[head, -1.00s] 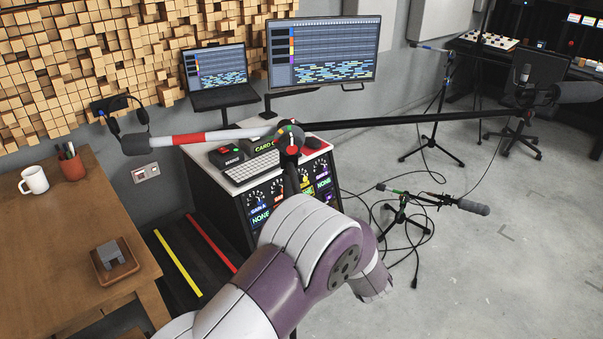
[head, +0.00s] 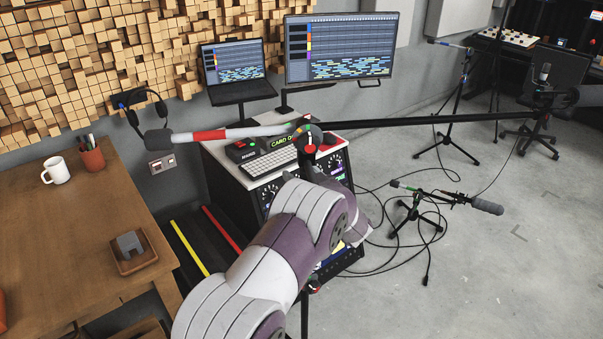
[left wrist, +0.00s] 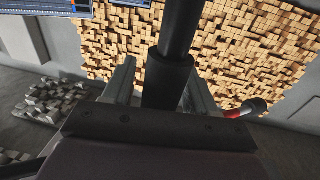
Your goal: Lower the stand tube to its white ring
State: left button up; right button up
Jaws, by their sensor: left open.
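The stand's black tube (head: 304,316) shows below my left arm in the head view, with a small red and white part (head: 314,287) on it. Its top joint (head: 308,138) carries a long boom (head: 420,121) with a red and white section at left. In the left wrist view, the tube's thinner upper part (left wrist: 181,25) enters a thicker sleeve (left wrist: 167,80). My left gripper (left wrist: 160,82) is open, with one finger on each side of the sleeve; contact is unclear. In the head view, my arm hides its fingertips. I cannot make out the white ring for certain. My right gripper is out of view.
A wooden table (head: 80,220) with a mug (head: 56,170) stands at left. A rack desk (head: 222,150) with a keyboard is behind my arm. A low microphone stand (head: 414,212) and cables lie to the right. Open floor (head: 500,280) is at the right front.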

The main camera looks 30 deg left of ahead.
pick_arm(q)
grip_shut()
notch_tip(320, 180, down, 15)
jog(key=b, duration=0.9)
jog(key=shift+f, duration=0.1)
grip_release()
jog(key=v, duration=1.2)
jog(key=shift+s+d+b, duration=0.2)
jog(key=shift+d+b, duration=0.1)
jog(key=shift+b, duration=0.1)
